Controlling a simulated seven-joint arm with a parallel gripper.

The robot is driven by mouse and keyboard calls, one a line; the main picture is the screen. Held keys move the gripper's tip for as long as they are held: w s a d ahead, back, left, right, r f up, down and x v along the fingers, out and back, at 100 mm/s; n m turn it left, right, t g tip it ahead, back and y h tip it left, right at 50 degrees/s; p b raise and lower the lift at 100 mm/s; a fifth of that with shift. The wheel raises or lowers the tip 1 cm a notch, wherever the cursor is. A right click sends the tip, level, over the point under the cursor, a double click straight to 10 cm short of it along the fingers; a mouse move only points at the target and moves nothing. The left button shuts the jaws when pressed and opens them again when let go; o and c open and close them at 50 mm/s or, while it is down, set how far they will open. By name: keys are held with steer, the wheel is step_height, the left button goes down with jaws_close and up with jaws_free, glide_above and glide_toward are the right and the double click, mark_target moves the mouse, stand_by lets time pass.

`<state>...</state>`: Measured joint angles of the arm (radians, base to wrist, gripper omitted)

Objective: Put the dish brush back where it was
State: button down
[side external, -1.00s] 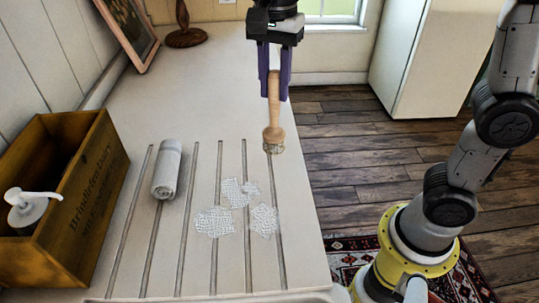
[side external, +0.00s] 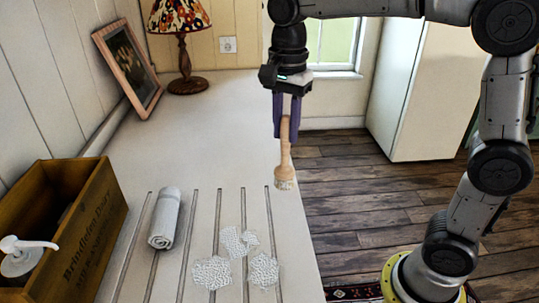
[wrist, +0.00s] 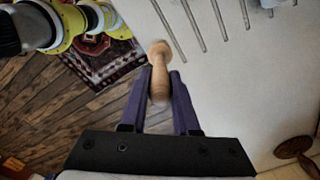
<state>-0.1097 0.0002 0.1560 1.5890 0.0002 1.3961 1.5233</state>
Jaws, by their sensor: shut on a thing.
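The dish brush (side external: 285,155) has a wooden handle and a bristled head at its lower end. My gripper (side external: 286,132) is shut on the upper part of the handle, and the brush hangs nearly upright, slightly tilted, near the right edge of the counter. In the wrist view the brush handle (wrist: 160,85) sits between the two purple fingers (wrist: 159,100), with the head beyond it. I cannot tell exactly how high the head is above the counter.
The grooved counter (side external: 225,130) holds a rolled towel (side external: 165,218), white mesh-like patches (side external: 212,272) and a wooden crate (side external: 75,235) with a pump bottle (side external: 22,258). A framed picture (side external: 128,68) and lamp (side external: 182,45) stand behind. The counter's middle is clear.

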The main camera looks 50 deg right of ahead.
mark_target(284, 173)
steer(key=w+f, duration=0.4)
steer(key=f, duration=0.3)
steer(key=shift+a+f, duration=0.25)
steer(key=shift+f, duration=0.3)
steer(key=c, duration=0.7)
jaws_free()
steer(key=shift+o, duration=0.2)
